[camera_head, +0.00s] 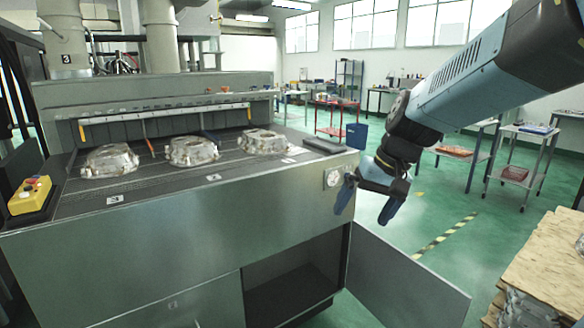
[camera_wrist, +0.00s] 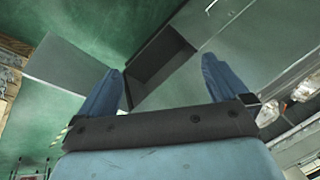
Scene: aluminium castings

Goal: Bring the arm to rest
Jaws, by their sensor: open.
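My arm comes in from the upper right of the head view. My gripper (camera_head: 366,208) hangs at its end, just right of the metal workbench cabinet's front corner, with blue fingers pointing down. In the wrist view my gripper (camera_wrist: 160,82) shows its two blue fingers wide apart with nothing between them. Beyond the fingers are the cabinet's open compartment and its open door (camera_wrist: 75,62). Whether the gripper touches the cabinet corner cannot be told from the head view.
Three aluminium castings (camera_head: 109,159) (camera_head: 191,151) (camera_head: 264,141) sit on the bench top (camera_head: 160,178). The cabinet door (camera_head: 405,280) stands open below my gripper.

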